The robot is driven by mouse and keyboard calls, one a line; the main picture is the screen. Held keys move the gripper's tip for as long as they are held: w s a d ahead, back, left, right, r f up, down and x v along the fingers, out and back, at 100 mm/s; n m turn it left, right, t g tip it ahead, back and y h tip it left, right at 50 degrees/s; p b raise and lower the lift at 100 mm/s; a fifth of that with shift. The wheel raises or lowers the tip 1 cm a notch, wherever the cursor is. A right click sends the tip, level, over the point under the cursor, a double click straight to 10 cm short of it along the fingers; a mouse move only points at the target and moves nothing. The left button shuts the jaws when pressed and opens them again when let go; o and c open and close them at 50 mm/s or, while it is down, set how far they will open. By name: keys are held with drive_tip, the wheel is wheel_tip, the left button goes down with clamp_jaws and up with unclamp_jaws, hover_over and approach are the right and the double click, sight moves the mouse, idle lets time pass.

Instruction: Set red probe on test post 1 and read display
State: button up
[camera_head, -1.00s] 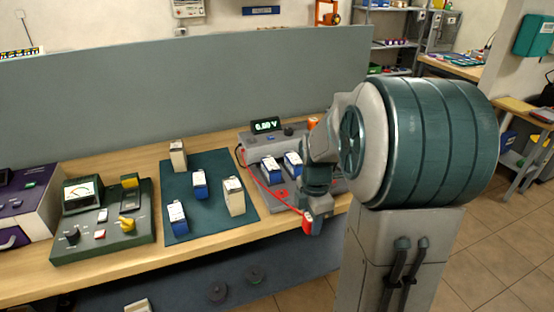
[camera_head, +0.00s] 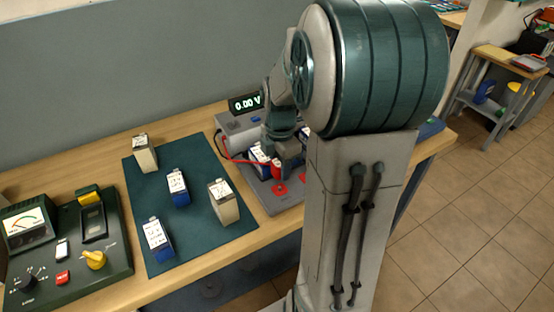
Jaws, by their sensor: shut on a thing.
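The red probe (camera_head: 276,171) hangs from my gripper (camera_head: 287,162) on its red cable, over the front of the grey test station. My gripper is shut on it, though the fingertips are partly hidden by my arm. The display (camera_head: 247,103) at the back of the test station (camera_head: 238,125) reads 0.00 V. A blue and white battery (camera_head: 258,160) stands in the station just left of the probe. A second one is mostly hidden behind my arm. I cannot tell which post is test post 1, nor whether the probe touches anything.
A dark green mat (camera_head: 200,232) left of the station holds several batteries. A green analogue meter box (camera_head: 75,250) stands at the far left. A grey partition (camera_head: 110,80) closes off the back of the wooden bench.

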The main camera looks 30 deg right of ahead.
sight(280, 187)
drive_tip(key=shift+f+b, duration=2.1)
drive_tip(key=shift+f, duration=0.55)
drive_tip(key=shift+p, duration=0.4)
drive_tip(key=shift+f+b, duration=0.5)
drive_tip(key=shift+f, duration=0.15)
drive_tip(key=o, duration=0.7)
wheel_tip(280, 187, up, 11)
drive_tip(key=p, duration=0.9)
drive_tip(key=shift+r+p, duration=0.1)
drive_tip(key=shift+p, duration=0.25)
